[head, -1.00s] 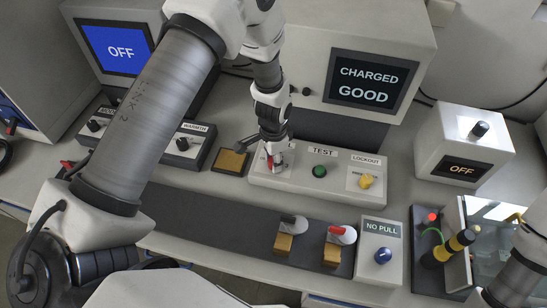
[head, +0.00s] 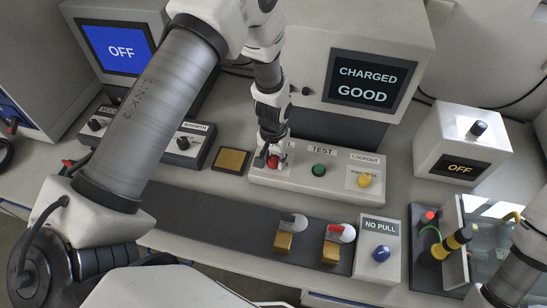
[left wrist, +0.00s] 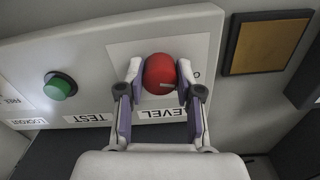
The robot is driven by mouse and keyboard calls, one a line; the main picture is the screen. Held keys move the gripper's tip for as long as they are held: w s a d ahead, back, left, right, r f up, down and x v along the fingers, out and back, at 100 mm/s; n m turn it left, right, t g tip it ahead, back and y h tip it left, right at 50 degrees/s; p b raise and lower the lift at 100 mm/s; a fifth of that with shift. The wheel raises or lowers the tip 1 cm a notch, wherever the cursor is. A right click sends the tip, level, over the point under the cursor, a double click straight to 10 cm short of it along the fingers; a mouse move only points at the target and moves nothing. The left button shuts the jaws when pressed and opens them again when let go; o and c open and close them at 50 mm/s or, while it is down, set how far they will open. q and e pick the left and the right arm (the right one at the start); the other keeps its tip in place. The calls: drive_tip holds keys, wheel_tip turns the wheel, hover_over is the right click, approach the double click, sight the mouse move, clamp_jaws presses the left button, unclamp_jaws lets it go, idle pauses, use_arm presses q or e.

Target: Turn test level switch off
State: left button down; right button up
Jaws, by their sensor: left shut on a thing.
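The test level switch is a round red knob (head: 273,161) at the left end of the white TEST panel (head: 290,188). In the left wrist view the red knob (left wrist: 160,75) sits between both fingertips, on a light label plate. My left gripper (head: 267,160) comes down from above and is shut on the knob, one finger on each side; it also shows in the left wrist view (left wrist: 160,82). The LEVEL lettering is partly covered by the gripper, and the knob's position marks are mostly hidden. Only part of my right arm shows at the lower right edge.
A green button (head: 319,170) and a yellow LOCKOUT knob (head: 364,180) are on the same panel. A brass-coloured pad (head: 231,160) lies just left of it. Behind stands a monitor (head: 364,83) reading CHARGED GOOD. Two clamped samples (head: 285,243) (head: 333,252) lie in front.

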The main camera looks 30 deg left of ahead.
sight(274, 159)
use_arm(q)
drive_tip(key=shift+s+f, duration=0.15)
drive_tip(key=shift+s, duration=0.05)
idle(0.3)
drive_tip(key=c, duration=0.8)
unclamp_jaws()
drive_tip(key=shift+w, duration=0.1)
drive_tip(key=shift+o, duration=0.2)
drive_tip(key=shift+w+r, duration=0.1)
drive_tip(key=shift+r, duration=0.4)
wheel_tip(274, 159, up, 11)
